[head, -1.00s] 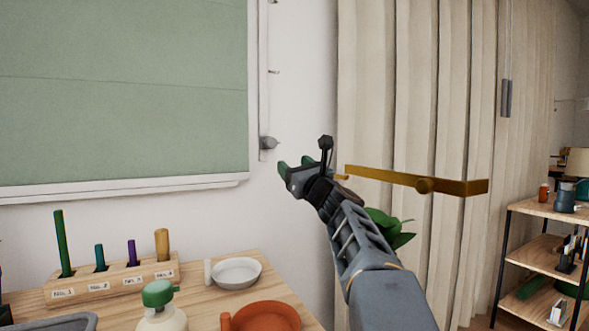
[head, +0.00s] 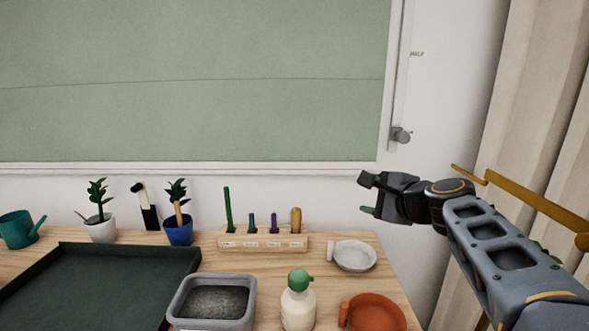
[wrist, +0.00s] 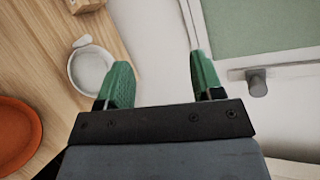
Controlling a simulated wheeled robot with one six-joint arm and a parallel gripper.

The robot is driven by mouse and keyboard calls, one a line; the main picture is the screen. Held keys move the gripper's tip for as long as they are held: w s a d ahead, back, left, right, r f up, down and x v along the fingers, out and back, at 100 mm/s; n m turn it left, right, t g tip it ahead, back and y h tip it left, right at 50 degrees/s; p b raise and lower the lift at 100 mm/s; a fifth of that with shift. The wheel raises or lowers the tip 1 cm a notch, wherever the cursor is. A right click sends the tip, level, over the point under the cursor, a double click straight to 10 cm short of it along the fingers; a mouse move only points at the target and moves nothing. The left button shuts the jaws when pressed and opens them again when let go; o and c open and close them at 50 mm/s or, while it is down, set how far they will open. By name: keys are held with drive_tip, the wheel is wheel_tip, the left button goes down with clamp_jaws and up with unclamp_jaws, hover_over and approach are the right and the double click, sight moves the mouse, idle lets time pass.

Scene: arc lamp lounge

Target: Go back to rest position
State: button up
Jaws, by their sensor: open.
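My gripper (head: 368,196) is raised at the right of the head view, above and to the right of the white dish (head: 354,256). It points left, in front of the white wall. In the wrist view its two green fingertips (wrist: 160,84) stand wide apart with only wall between them. The gripper is open and empty. It touches nothing that I can see.
A wooden table (head: 385,285) holds a labelled peg block (head: 262,240), a spray bottle (head: 298,305), a grey tub (head: 212,300), a terracotta dish (head: 374,314), a dark tray (head: 90,290) and potted plants (head: 178,228). A brass bar (head: 540,208) is close behind my arm, by the curtain.

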drive_tip(key=s+a+f+n+g+h+p, duration=0.1)
drive_tip(key=s+n+g+h+p, duration=0.5)
drive_tip(key=s+n+p, duration=1.1)
drive_tip(key=shift+s+f+g+p, duration=0.65)
drive_tip(key=shift+s+g+p, duration=0.15)
drive_tip(key=shift+s+g, duration=0.75)
drive_tip(key=shift+w, duration=0.15)
